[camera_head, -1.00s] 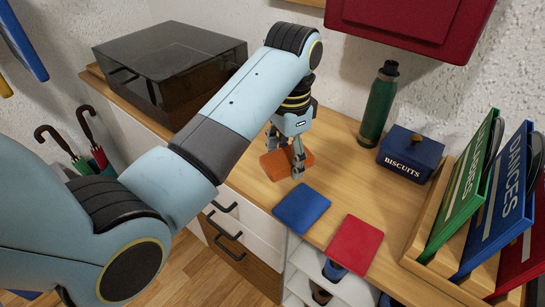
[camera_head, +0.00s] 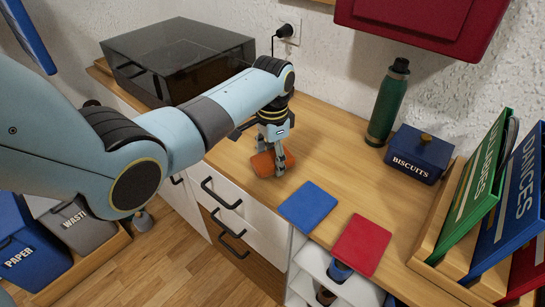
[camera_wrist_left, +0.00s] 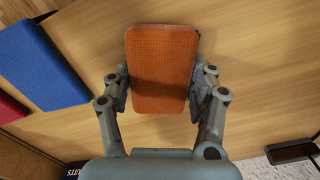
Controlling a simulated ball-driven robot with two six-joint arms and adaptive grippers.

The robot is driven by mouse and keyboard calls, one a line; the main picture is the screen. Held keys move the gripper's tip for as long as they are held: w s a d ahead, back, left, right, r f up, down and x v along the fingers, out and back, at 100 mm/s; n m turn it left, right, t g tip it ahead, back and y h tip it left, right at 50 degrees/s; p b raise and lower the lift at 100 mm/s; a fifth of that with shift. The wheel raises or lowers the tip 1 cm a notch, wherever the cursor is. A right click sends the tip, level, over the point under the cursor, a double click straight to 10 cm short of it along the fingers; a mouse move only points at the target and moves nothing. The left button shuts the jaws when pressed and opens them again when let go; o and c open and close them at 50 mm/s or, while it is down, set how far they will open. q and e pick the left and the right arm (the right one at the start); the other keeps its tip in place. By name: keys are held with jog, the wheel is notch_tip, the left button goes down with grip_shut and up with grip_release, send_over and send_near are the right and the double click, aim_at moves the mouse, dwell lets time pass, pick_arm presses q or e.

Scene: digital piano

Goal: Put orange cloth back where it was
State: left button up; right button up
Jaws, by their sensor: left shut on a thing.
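The orange cloth (camera_head: 264,164) is a folded, flat rectangle at the wooden counter's front edge, left of the blue cloth. It also shows in the left wrist view (camera_wrist_left: 162,68), between the two fingers. My left gripper (camera_head: 274,170) points down and is shut on the orange cloth, with a finger at each side of it. In the left wrist view the gripper (camera_wrist_left: 161,92) spans the cloth's width. I cannot tell whether the cloth touches the counter or is just above it. My right gripper is not in view.
A blue cloth (camera_head: 308,207) and a red cloth (camera_head: 360,245) lie to the right along the front edge. A green bottle (camera_head: 388,103), a biscuit tin (camera_head: 414,153) and a binder rack (camera_head: 433,232) stand farther right. A dark box (camera_head: 180,60) is at the back left.

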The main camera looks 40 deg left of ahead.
aim_at(272, 157)
pick_arm(q)
jog(key=shift+f, duration=0.15)
jog(key=o, duration=1.1)
jog(key=shift+r, duration=0.5)
notch_tip(272, 157, up, 11)
jog(key=shift+r+p, duration=0.2)
jog(key=shift+p, duration=0.3)
